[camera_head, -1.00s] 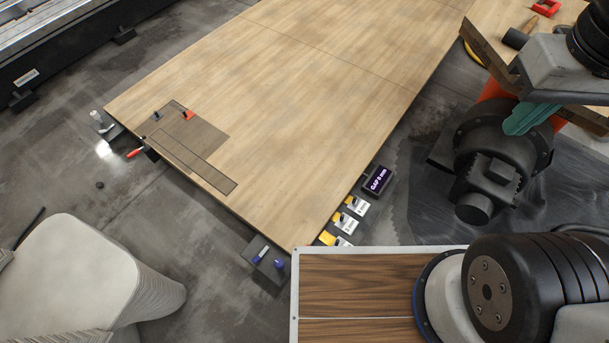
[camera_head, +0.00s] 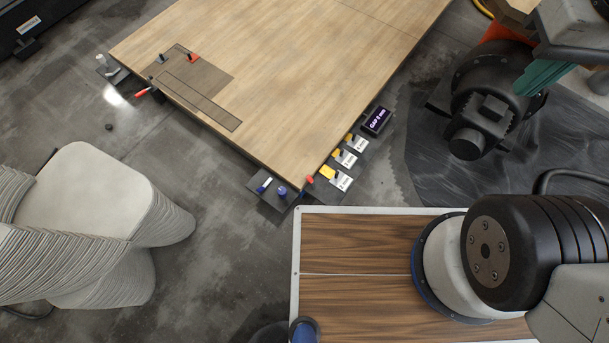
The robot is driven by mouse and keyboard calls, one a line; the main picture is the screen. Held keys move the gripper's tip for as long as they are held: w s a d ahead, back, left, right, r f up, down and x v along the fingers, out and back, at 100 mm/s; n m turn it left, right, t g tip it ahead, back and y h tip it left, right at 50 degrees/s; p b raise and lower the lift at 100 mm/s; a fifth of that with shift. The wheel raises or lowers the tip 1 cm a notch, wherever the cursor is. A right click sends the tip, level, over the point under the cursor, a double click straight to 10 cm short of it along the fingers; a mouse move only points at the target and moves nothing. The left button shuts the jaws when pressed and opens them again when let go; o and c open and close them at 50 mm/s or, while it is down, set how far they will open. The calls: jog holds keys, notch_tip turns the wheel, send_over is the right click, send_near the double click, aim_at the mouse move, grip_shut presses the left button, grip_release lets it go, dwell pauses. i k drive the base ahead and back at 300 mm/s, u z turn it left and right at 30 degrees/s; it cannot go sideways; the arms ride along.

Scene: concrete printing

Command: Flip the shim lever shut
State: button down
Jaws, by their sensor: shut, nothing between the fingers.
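A red-handled lever (camera_head: 142,93) sticks out from the left edge of the wooden print table, angled outward on a dark mount. Another small red piece (camera_head: 310,180) sits at the near corner of the table, beside the yellow wedges. Which of them is the shim lever, and whether it is open or shut, I cannot tell at this size. A dark display (camera_head: 376,121) reading a gap in mm sits at the table's right edge.
The wooden table (camera_head: 290,70) carries a darker plate. Yellow wedges (camera_head: 327,172) with white labels line its right edge. A small tray (camera_head: 270,190) holds a blue-and-white marker. Layered grey printed concrete (camera_head: 90,190) stands at left. Grey floor between is mostly clear.

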aim_at(308, 177)
jog(key=z, duration=1.75)
jog(key=k, duration=1)
jog(key=u, duration=1.7)
jog(key=i, duration=1)
jog(key=u, duration=0.1)
